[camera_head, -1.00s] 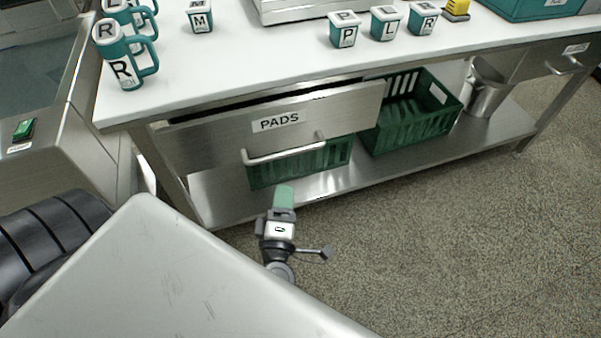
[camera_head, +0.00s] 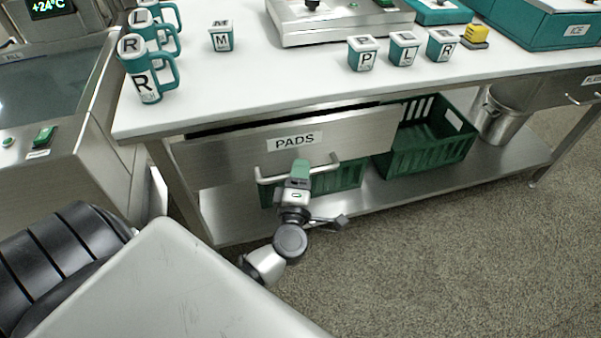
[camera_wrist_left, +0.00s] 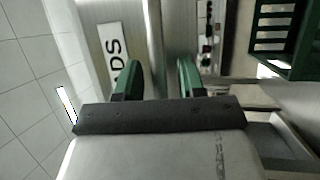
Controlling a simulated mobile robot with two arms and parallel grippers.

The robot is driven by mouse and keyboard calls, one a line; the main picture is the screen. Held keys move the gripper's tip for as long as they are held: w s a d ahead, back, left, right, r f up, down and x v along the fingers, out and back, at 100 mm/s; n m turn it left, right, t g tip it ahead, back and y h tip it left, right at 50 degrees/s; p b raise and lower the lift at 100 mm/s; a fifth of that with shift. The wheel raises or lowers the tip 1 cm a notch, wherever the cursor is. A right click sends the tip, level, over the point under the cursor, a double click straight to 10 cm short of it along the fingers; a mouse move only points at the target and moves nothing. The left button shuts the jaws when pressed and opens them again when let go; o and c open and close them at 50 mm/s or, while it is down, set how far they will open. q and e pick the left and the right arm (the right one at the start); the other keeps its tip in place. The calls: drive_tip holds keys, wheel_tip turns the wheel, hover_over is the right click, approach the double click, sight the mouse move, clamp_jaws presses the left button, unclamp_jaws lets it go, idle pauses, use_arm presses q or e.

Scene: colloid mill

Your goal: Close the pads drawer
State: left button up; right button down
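The pads drawer (camera_head: 225,160) is a steel drawer front with a PADS label, under the white-topped table. It stands partly open, with a dark gap along its top edge. Its bar handle (camera_head: 325,166) runs across the lower front. My left gripper (camera_head: 300,170) is at the middle of the handle. In the left wrist view the two green fingers (camera_wrist_left: 160,78) are apart, and the handle bar (camera_wrist_left: 154,35) shows between them, with the label (camera_wrist_left: 117,58) to the left. Whether the fingers touch the bar cannot be told. My right gripper is not in view.
Lettered mugs (camera_head: 148,85) and small lettered cups (camera_head: 363,54) stand on the tabletop (camera_head: 270,85). Green crates (camera_head: 425,145) and a steel pot (camera_head: 497,120) sit on the lower shelf. A steel machine (camera_head: 60,130) stands at left. The floor in front is clear.

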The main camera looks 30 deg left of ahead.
use_arm(q)
drive_tip(key=shift+c, duration=0.4)
clamp_jaws()
drive_tip(key=w+a, duration=0.1)
drive_tip(key=w+a+p, duration=0.1)
drive_tip(key=a, duration=0.1)
drive_tip(key=shift+w+a, duration=0.2)
drive_tip(key=shift+w, duration=0.2)
drive_tip(key=shift+r, duration=0.1)
drive_tip(key=shift+c, duration=1.8)
unclamp_jaws()
drive_tip(key=o, duration=0.4)
drive_tip(key=shift+w, duration=0.1)
drive_tip(key=shift+o, duration=0.2)
